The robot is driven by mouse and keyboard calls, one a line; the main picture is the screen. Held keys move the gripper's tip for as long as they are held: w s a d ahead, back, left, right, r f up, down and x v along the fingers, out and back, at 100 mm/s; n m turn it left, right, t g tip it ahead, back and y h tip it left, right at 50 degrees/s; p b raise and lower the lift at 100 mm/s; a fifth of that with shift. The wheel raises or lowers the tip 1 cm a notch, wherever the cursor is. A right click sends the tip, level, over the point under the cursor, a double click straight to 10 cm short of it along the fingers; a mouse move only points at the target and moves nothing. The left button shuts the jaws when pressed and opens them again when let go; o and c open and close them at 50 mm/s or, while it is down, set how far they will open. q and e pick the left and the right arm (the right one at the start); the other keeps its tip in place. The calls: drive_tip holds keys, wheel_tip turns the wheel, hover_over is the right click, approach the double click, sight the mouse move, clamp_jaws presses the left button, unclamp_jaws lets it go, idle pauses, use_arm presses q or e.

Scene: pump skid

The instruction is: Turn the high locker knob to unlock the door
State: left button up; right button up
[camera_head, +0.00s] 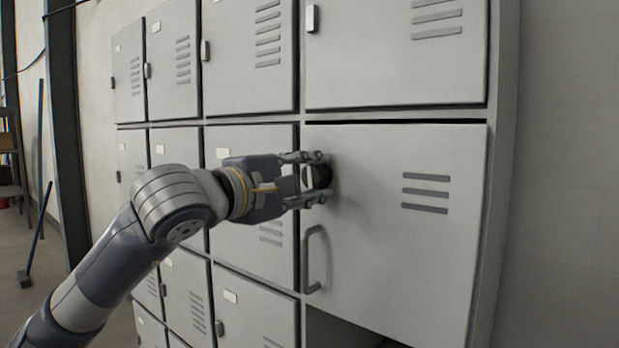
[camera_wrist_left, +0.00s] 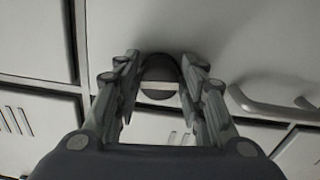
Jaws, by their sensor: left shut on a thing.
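A dark round knob (camera_head: 321,176) sits near the left edge of a large grey locker door (camera_head: 380,240). My left gripper (camera_head: 314,180) reaches it from the left, one finger above and one below, and is shut on the knob. In the left wrist view the knob (camera_wrist_left: 160,78) shows between the two fingers of the left gripper (camera_wrist_left: 159,90), with a pale band across its face. A grey bar handle (camera_head: 313,260) is fixed on the door below the knob. The door looks closed. My right gripper is not in view.
Other closed locker doors (camera_head: 247,60) surround this one above and to the left. The handle (camera_wrist_left: 268,103) shows close beside the gripper in the left wrist view. Below the door is a dark open compartment (camera_head: 340,328). A bare wall (camera_head: 565,180) stands at the right.

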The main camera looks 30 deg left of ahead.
use_arm(q)
drive_tip(key=shift+m, duration=0.6)
drive_tip(key=o, duration=1)
drive_tip(key=shift+s+a, duration=0.2)
drive_tip(key=shift+s, duration=2.8)
drive_tip(key=shift+s+a, duration=0.2)
drive_tip(key=shift+s, duration=2.8)
